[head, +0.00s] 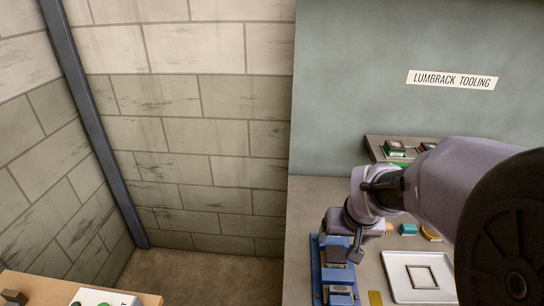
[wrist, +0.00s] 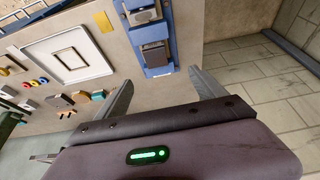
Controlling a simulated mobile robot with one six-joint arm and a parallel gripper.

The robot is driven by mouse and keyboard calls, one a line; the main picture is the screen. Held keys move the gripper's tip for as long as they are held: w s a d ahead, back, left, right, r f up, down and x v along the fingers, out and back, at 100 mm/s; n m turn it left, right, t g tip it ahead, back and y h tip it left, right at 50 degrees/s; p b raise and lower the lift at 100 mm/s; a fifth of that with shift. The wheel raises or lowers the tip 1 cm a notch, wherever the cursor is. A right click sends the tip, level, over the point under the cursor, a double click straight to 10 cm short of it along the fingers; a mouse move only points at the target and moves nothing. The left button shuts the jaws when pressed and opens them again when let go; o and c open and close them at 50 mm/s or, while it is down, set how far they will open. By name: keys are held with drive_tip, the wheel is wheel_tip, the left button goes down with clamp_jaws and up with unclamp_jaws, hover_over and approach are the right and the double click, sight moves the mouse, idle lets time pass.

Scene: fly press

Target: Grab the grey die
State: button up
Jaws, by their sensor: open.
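A blue rack (head: 316,272) stands on the bench and carries grey blocks. The nearer one in the wrist view, a grey die with a dark top (wrist: 155,56), sits in the rack (wrist: 167,30). A second grey block (wrist: 145,15) sits farther along it. In the head view one grey block (head: 336,255) shows beside my wrist. I cannot tell for certain which block is the die named. My gripper (wrist: 165,88) is open and empty, its fingers apart on either side of the rack's near end in the picture. In the head view my arm hides most of the gripper.
A white tray (head: 397,270) with a dark square outline lies right of the rack. Small coloured pieces (head: 408,229) lie behind it. A raised shelf (head: 375,146) holds more blocks. A yellow-orange strip (wrist: 103,21) lies between rack and tray. Floor shows left of the bench.

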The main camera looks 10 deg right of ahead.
drive_tip(key=b, duration=0.2)
approach(336, 254)
drive_tip(key=x, duration=0.1)
drive_tip(key=b+x, duration=0.1)
drive_tip(key=x, duration=0.1)
drive_tip(key=b+x, duration=0.1)
drive_tip(key=shift+s+a+f, duration=0.1)
drive_tip(key=shift+s+f, duration=0.2)
drive_tip(key=shift+f, duration=0.1)
drive_tip(key=b+x, duration=0.1)
drive_tip(key=x, duration=0.1)
drive_tip(key=b+x, duration=0.1)
drive_tip(key=x, duration=0.2)
drive_tip(key=shift+w+r, duration=0.15)
drive_tip(key=shift+w, duration=0.25)
drive_tip(key=shift+r, duration=0.15)
clamp_jaws()
